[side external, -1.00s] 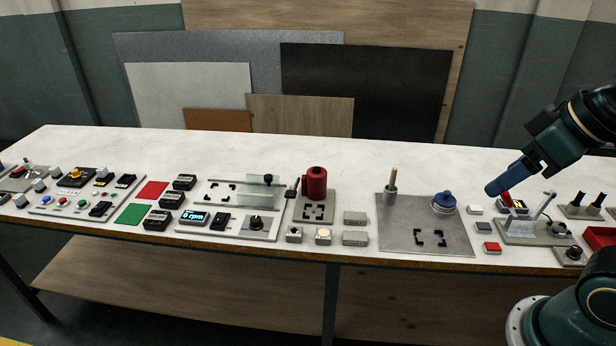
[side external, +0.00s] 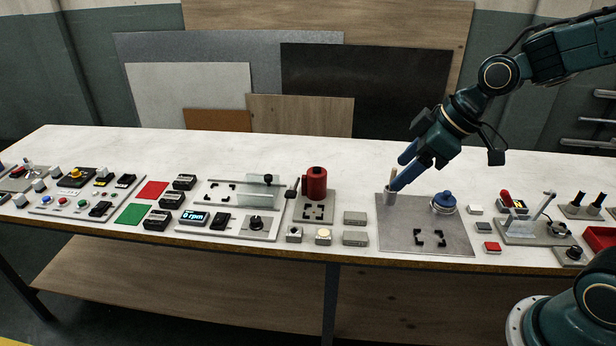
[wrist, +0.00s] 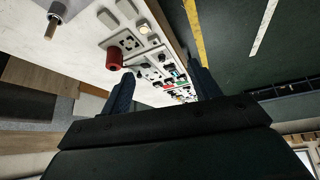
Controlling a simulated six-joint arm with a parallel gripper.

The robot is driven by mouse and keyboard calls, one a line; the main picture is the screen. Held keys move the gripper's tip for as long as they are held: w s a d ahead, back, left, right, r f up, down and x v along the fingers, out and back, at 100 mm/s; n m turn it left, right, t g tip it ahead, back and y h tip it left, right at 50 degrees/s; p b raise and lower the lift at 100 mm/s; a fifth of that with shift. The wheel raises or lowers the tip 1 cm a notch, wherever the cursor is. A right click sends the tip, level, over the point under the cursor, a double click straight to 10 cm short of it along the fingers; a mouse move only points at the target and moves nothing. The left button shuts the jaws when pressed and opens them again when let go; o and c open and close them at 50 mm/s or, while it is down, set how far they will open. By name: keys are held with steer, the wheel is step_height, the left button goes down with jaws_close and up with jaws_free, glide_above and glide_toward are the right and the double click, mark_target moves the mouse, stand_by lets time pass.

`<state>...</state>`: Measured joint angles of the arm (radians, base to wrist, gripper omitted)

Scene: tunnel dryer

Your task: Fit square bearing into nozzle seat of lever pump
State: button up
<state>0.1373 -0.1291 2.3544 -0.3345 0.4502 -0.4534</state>
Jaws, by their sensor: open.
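A red cylinder (side external: 316,184) with a black-tipped lever (side external: 292,193) stands on a grey plate (side external: 328,215) with corner marks. This looks like the lever pump, and it also shows in the wrist view (wrist: 114,60). In front of it sit a square grey block with a dark round opening (side external: 294,234) and a square block with a cream round top (side external: 323,236). I cannot tell which is the square bearing. My gripper (side external: 400,172) is open and empty, tilted, right of the red cylinder.
Control panels fill the left. The table's back strip is clear.

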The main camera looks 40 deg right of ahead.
steer(key=w+f+n+t+y, duration=0.1)
steer(key=w+f+y, duration=0.1)
steer(key=w+f, duration=0.5)
steer(key=w+f+n+t+y, duration=0.1)
steer(key=w+f+y, duration=0.1)
steer(key=w+f, duration=0.5)
step_height(320, 180, down, 5)
steer(key=shift+w+r+n+y, duration=0.1)
steer(key=shift+w+n+y, duration=0.05)
steer(key=shift+n+y, duration=0.2)
glide_toward(294, 231)
steer(key=shift+x, duration=1.6)
steer(key=shift+a+r, duration=0.1)
steer(key=shift+x, duration=2.55)
steer(key=c, duration=1.2)
